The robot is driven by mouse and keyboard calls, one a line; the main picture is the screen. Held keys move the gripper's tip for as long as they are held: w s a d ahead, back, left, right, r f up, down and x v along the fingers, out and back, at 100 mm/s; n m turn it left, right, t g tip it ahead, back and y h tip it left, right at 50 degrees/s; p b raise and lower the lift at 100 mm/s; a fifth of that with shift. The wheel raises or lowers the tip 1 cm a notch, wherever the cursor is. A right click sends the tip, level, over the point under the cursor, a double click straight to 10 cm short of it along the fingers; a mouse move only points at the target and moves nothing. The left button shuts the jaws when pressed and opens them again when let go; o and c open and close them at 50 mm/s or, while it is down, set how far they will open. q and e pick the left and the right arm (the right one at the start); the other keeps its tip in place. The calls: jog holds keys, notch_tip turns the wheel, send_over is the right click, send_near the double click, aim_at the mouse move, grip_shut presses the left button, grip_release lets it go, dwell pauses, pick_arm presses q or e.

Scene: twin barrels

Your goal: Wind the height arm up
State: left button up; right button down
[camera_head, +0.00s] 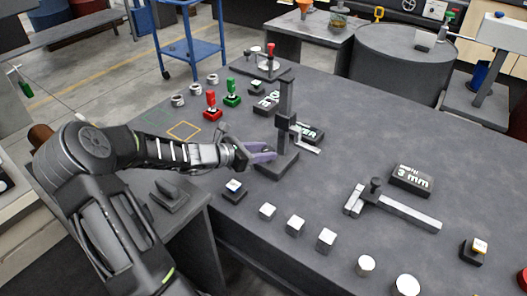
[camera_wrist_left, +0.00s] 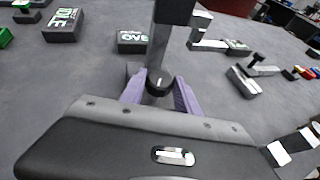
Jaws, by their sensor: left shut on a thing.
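The height gauge stands on the dark table, with a dark upright column (camera_head: 286,100) on a block base (camera_head: 277,166). Its height arm (camera_head: 308,148) sticks out to the right from a slider low on the column. My left gripper (camera_head: 266,153), with purple fingers, is at the column's lower left side, just above the base. In the left wrist view, the fingers (camera_wrist_left: 158,92) close around a small dark round knob (camera_wrist_left: 158,80) in front of the column (camera_wrist_left: 172,40). The fingers partly hide the knob in the head view. My right gripper is not in view.
A caliper-like gauge (camera_head: 400,210) lies to the right. Several metal blocks, such as one (camera_head: 326,240), line the front edge. Red (camera_head: 212,106) and green (camera_head: 232,93) stamps stand left of the column. A label block (camera_head: 310,133) sits close behind the arm.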

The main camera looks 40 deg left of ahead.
pick_arm(q)
grip_shut()
jog(key=shift+r, duration=0.15)
jog(key=p, duration=0.1)
jog(key=m+h+p, duration=0.1)
jog(key=m+g+h+p, duration=0.1)
jog(key=p, duration=0.1)
jog(key=shift+w+a+r, duration=0.15)
jog(key=shift+w+r, duration=0.1)
jog(key=shift+r, duration=0.05)
jog(key=shift+f+m+h, duration=0.25)
jog(key=shift+m+h, duration=0.25)
jog(key=shift+a+f+m+g+h, duration=0.15)
jog(key=shift+m+g+h, duration=0.45)
jog(key=shift+g+h, duration=0.1)
jog(key=o, duration=1.2)
grip_release()
jog(key=shift+s, duration=0.15)
